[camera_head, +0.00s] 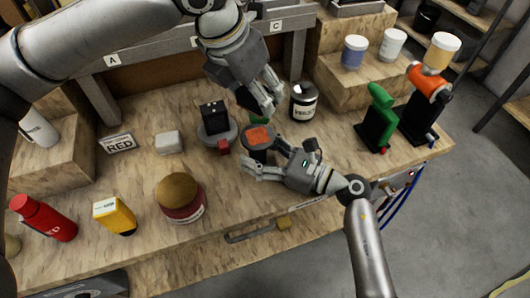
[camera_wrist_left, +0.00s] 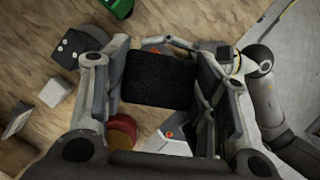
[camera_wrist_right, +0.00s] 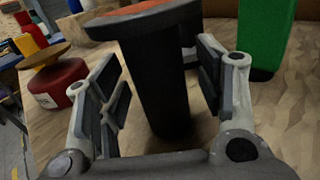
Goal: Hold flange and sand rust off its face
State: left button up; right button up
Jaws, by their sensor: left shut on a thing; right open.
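The flange (camera_head: 258,139) is a dark round piece with an orange, rusty-looking face on top. In the right wrist view its dark stem (camera_wrist_right: 158,85) stands upright between my right fingers. My right gripper (camera_head: 262,165) is open, with its fingers on either side of the stem; gaps show there. My left gripper (camera_head: 262,100) is above and behind the flange, shut on a black rough-faced block (camera_wrist_left: 160,80), likely the sanding block. The block is raised clear of the flange and mostly hidden by the fingers in the head view.
Close by are a green object (camera_wrist_right: 265,35), a black labelled jar (camera_head: 303,102), a black block on a grey round base (camera_head: 214,122) and a red jar with a brown lid (camera_head: 180,198). Green (camera_head: 378,120) and orange (camera_head: 428,95) tools stand right.

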grip_shut()
dwell(0.6)
dwell(0.4)
